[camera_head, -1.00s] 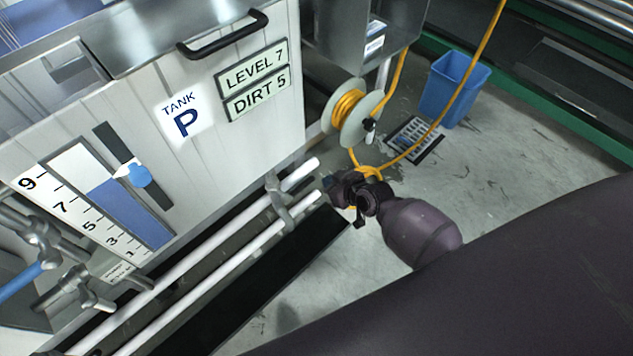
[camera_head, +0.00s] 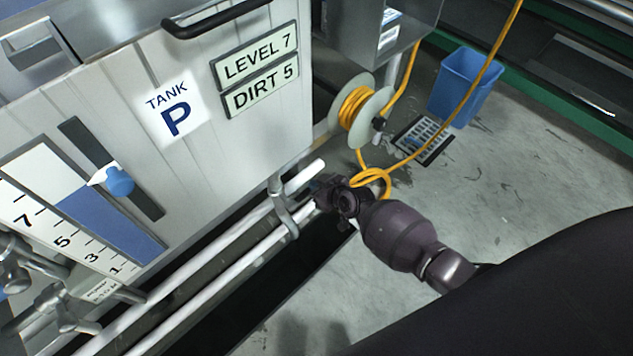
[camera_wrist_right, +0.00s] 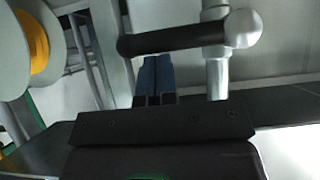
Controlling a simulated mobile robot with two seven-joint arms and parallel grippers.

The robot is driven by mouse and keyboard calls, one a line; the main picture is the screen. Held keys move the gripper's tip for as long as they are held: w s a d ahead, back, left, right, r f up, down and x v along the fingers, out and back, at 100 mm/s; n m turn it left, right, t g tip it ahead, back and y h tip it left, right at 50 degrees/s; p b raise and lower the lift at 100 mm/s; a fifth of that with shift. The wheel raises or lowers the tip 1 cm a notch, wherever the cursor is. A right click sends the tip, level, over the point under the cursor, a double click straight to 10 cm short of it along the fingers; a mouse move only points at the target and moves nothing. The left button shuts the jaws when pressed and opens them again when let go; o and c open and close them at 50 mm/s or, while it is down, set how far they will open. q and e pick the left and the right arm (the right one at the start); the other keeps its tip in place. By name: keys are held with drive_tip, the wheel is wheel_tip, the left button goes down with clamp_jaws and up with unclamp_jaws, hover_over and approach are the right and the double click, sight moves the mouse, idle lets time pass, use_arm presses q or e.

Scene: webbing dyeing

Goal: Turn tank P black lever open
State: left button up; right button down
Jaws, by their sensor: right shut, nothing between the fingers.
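Tank P (camera_head: 220,150) is the pale panelled tank at the left of the head view, with a "TANK P" label. In the right wrist view a black lever (camera_wrist_right: 180,40) lies nearly level, with a silver round end on a grey vertical pipe (camera_wrist_right: 216,75). My right gripper (camera_head: 322,190) is by the white pipes at the tank's lower right corner; it hides the lever in the head view. In the wrist view its fingers (camera_wrist_right: 154,76) are shut and empty, with their tips just below the lever. I cannot tell whether they touch it. My left gripper is not in view.
A reel of orange hose (camera_head: 357,107) hangs right of the tank, and its loose hose runs close behind my right gripper. A blue bin (camera_head: 464,88) and a printed floor panel (camera_head: 423,140) are farther right. White pipes (camera_head: 215,285) run along the tank's base.

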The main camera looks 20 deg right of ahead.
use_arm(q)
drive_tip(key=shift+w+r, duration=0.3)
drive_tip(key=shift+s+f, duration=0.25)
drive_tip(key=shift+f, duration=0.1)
